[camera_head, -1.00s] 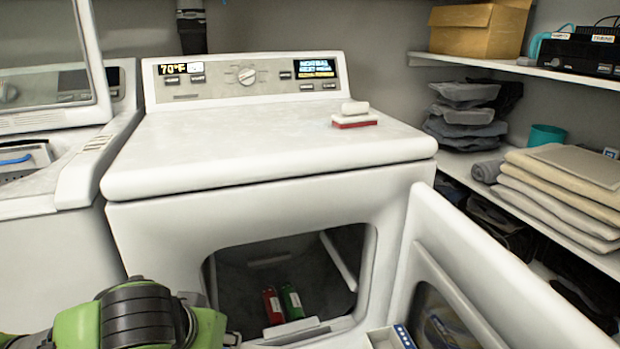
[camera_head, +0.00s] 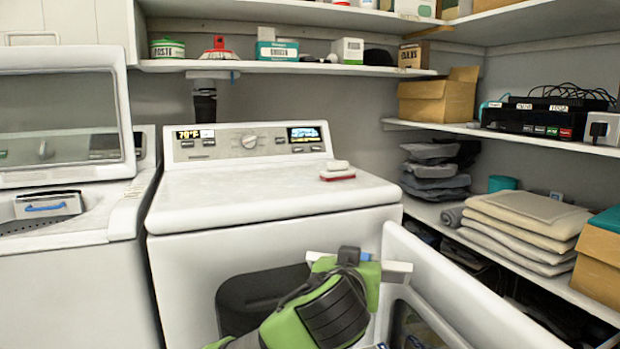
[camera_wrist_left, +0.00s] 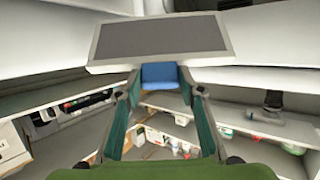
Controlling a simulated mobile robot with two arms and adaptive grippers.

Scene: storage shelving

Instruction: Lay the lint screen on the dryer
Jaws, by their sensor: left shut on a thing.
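The lint screen is a grey panel (camera_wrist_left: 160,38) in a pale frame with a blue handle (camera_wrist_left: 160,75). My left gripper (camera_wrist_left: 160,82) is shut on that handle, and the panel extends beyond the fingertips. In the head view, the left gripper (camera_head: 350,257) is in front of the dryer's opening, below its top edge. There the screen (camera_head: 398,268) shows only as pale ends beside the gripper; the rest is hidden. The dryer (camera_head: 240,195) is white with a mostly bare flat top. My right gripper is not in view.
A red and white brush-like object (camera_head: 337,174) lies on the dryer top at the right rear. The dryer door (camera_head: 455,285) stands open at the right. A washer (camera_head: 75,270) is on the left. Shelves (camera_head: 290,68) with goods run behind and right.

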